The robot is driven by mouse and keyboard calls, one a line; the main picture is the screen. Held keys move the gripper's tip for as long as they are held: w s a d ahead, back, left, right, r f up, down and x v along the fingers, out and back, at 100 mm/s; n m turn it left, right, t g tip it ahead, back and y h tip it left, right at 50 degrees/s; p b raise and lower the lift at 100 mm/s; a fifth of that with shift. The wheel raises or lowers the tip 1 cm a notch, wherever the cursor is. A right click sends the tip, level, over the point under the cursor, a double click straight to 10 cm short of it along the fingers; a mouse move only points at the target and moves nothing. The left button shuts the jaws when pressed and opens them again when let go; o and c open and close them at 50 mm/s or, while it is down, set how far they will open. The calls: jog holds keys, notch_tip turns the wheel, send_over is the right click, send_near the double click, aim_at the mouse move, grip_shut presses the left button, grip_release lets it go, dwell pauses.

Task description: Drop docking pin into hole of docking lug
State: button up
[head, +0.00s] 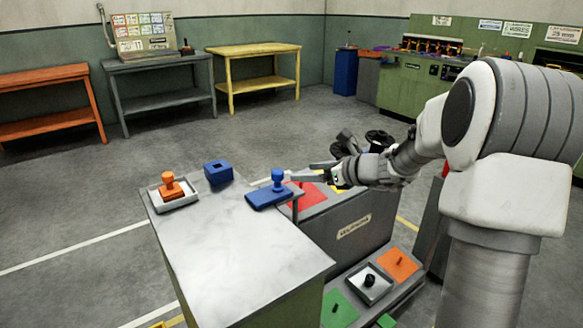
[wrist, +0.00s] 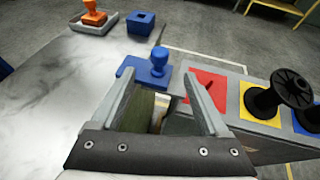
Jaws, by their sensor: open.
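No part is labelled as the docking pin or docking lug, so I cannot tell for certain which they are. A blue knobbed piece (head: 270,193) with a flat base sits at the right edge of the pale tabletop; it also shows in the wrist view (wrist: 159,58). A blue block (head: 218,172) with a square hole in its top stands behind it, and also shows in the wrist view (wrist: 141,21). My gripper (head: 308,172) is open and empty, just right of the knobbed piece. In the wrist view its fingers (wrist: 160,85) spread short of the knob, apart from it.
An orange knobbed piece (head: 170,187) sits in a white tray at the table's back left. Right of the table is a grey stand (head: 345,240) with red and yellow squares on top. A black spool (wrist: 290,90) stands on it. The tabletop's front (head: 225,260) is clear.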

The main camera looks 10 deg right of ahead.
jog(key=p+v, duration=0.1)
jog(key=v, duration=0.4)
jog(key=shift+s, duration=0.1)
dwell(0.3)
